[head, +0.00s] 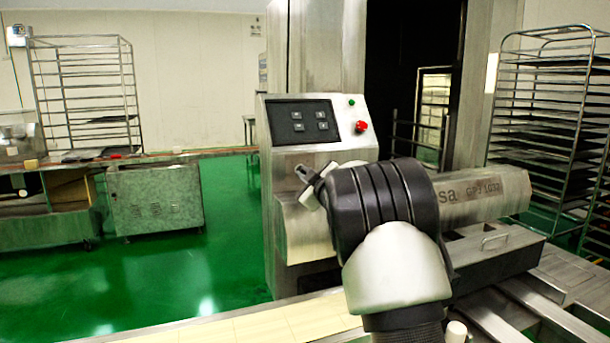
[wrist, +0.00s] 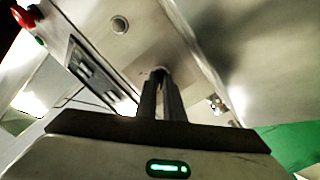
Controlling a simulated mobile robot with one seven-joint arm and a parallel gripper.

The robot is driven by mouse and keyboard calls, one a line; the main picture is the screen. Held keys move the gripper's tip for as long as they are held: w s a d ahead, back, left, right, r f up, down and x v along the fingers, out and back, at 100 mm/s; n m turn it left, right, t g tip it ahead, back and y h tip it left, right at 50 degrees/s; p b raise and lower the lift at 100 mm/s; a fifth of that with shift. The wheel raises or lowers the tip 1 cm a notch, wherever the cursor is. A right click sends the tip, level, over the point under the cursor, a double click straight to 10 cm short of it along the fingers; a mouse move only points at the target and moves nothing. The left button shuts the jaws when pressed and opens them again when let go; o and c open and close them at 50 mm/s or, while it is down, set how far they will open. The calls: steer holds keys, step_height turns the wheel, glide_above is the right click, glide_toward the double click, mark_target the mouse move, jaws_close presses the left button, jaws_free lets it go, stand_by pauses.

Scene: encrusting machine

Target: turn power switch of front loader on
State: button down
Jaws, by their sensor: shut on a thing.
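The machine (head: 285,225) stands in front of me as a steel body with a sloped control panel on top. My gripper (head: 301,173) is at the machine's front face, just below the panel; much of it is hidden behind my own wrist. In the wrist view its two dark fingers (wrist: 160,82) are close together with their tips at the steel face. They are shut on a small dark part there, which seems to be the power switch (wrist: 160,70). The fingers hide most of it, so I cannot tell which way it is turned.
The black button panel (head: 302,121), a red knob (head: 361,127) and a green button (head: 351,103) sit above my gripper. A round fitting (wrist: 119,24) is on the face nearby. A rack (head: 550,120) stands right; green floor (head: 180,270) is clear left.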

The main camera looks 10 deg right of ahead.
steer(key=shift+r+m, duration=0.1)
steer(key=shift+m, duration=0.2)
steer(key=m+p, duration=0.3)
steer(key=m, duration=0.1)
steer(key=shift+d, duration=0.1)
steer(key=m+p, duration=0.2)
steer(key=m, duration=0.3)
steer(key=shift+m+p, duration=0.4)
steer(key=m+p, duration=0.1)
steer(key=m, duration=0.3)
steer(key=shift+m+p, duration=0.55)
steer(key=shift+m, duration=1.25)
steer(key=c, duration=1.9)
jaws_free()
steer(key=shift+o, duration=0.2)
